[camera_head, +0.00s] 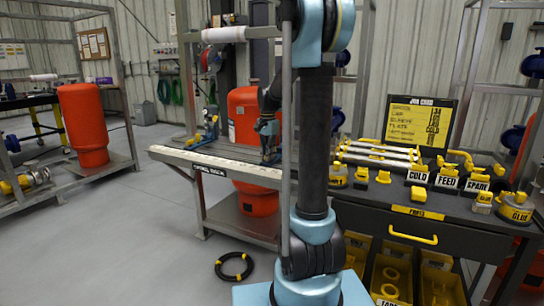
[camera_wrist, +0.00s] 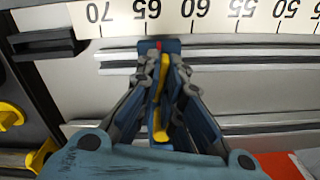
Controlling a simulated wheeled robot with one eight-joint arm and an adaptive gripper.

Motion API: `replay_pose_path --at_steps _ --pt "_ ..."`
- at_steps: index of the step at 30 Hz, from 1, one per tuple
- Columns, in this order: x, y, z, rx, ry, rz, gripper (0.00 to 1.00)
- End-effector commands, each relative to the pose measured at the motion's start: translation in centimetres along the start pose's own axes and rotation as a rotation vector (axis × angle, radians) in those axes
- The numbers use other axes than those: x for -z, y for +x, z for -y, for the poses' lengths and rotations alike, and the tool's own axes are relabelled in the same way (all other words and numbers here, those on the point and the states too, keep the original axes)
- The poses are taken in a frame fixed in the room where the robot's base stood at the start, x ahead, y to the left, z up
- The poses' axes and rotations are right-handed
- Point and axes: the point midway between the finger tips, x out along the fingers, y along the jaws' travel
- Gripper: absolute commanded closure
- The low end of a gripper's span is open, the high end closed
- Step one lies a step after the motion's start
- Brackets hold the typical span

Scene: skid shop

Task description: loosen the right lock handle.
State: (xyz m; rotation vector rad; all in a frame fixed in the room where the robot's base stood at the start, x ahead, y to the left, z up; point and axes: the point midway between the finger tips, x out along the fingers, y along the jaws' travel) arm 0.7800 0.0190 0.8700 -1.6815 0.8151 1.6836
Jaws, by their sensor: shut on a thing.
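In the wrist view my gripper (camera_wrist: 164,66) is shut on the lock handle (camera_wrist: 160,122), a narrow yellow lever that shows between the two fingers. A small red part (camera_wrist: 163,64) shows near the fingertips; I cannot tell whether it belongs to the handle. In the head view my gripper (camera_head: 268,138) is low over the right part of the rail bench, and the handle is hidden there. Another blue fitting with yellow (camera_head: 205,133) stands farther left on the bench.
The ruler edge (camera_head: 215,166) runs along the bench front. Orange cylinders (camera_head: 84,122) stand at left and behind my arm. A dark cart (camera_head: 440,220) with yellow parts and labelled blocks stands at right.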

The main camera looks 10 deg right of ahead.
Motion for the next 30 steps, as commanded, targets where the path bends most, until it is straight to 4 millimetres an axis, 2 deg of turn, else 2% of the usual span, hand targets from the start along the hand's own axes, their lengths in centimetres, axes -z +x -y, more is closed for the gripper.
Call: replay_pose_path --at_steps 11,21,30 --pt "0.07 -0.02 -0.04 -0.001 0.035 -0.001 1.00" --pt "0.11 -0.03 -0.05 -0.001 0.294 -0.001 1.00" --pt "0.13 -0.03 -0.06 -0.001 0.329 -0.002 1.00"
